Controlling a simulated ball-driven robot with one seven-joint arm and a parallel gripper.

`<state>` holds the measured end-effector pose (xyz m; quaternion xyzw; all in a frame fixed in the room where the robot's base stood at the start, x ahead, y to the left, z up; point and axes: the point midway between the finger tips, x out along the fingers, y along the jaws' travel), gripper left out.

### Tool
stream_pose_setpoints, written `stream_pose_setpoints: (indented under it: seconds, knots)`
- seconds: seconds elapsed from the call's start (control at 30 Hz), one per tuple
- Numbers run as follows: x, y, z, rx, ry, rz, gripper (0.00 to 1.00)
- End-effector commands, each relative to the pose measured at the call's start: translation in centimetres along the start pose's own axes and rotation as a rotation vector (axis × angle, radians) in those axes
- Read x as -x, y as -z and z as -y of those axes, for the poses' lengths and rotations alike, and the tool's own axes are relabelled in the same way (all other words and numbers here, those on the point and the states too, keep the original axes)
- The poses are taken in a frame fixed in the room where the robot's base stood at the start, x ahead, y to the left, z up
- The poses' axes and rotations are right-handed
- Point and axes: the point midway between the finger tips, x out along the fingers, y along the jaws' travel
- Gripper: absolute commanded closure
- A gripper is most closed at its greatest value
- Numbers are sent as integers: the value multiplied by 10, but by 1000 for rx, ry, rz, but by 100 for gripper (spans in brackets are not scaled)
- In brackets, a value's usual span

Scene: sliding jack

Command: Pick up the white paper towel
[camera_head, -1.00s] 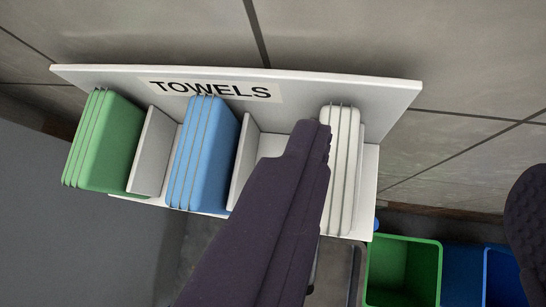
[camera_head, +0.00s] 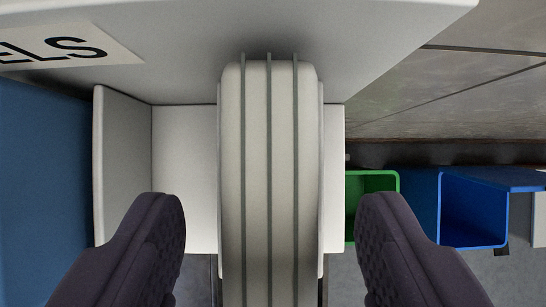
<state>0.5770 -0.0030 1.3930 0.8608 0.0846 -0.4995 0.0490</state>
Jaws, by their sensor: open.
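The white paper towel (camera_head: 257,180) is a thick upright stack with thin dark lines running along it. It stands in the right compartment of the white towel rack (camera_head: 185,150), in the middle of the picture. My gripper (camera_head: 270,215) is open, with one dark finger to the left of the white stack and the other to its right. Gaps show between both fingers and the stack, so they appear apart from it. The lower end of the stack runs out of the bottom of the picture.
A white divider (camera_head: 120,165) and the blue towels (camera_head: 40,180) are at the left. The rack's back panel with its lettered label (camera_head: 70,45) is at the top. A green bin (camera_head: 372,185) and a blue bin (camera_head: 472,210) stand beyond the right finger.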

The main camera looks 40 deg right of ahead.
Motion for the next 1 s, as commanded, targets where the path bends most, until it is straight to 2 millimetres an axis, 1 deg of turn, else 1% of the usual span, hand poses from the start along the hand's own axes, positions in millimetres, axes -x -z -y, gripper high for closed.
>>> stream_pose_setpoints:
  seconds: [0.1, 0.2, 0.43, 0.47, 0.5, 0.57, 0.6, 0.7, 1.0]
  knots:
    - [-19, 0, -1, -1, 2, 2, 36]
    - [-29, 0, -1, -1, 1, 1, 36]
    - [-32, 1, -1, 0, 0, -2, 36]
    - [-32, 1, -1, 0, 0, -2, 38]
    - [-32, 1, 0, 0, 0, -2, 48]
    - [-32, 1, 0, 0, 0, -2, 61]
    - [-32, 1, 0, 0, 0, -2, 71]
    - [-32, 1, 0, 0, 0, -1, 91]
    - [-30, 1, 0, 0, 0, -2, 91]
